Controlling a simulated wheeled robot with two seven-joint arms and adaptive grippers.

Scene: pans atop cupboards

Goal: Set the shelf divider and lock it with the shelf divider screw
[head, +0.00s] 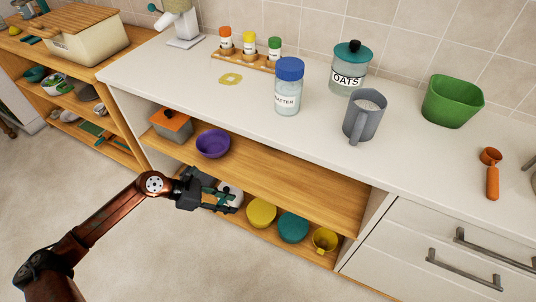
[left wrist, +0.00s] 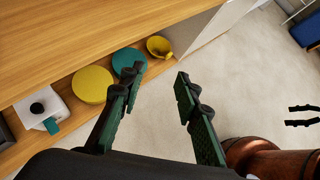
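I cannot make out a shelf divider or its screw in either view. The shelf board (head: 290,185) runs along the cupboard's open front under the white counter. My left gripper (head: 227,202) is in front of the lower shelf, and in the left wrist view its two dark green fingers (left wrist: 160,74) stand apart with nothing between them. Two dark, parallel fingers at the right edge of the left wrist view look like my right gripper (left wrist: 292,116); a gap shows between them and nothing is in it. The right gripper is not in the head view.
A purple bowl (head: 213,143) and an orange-lidded box (head: 171,124) stand on the upper shelf. Jars and a grey jug (head: 365,116) occupy the counter.

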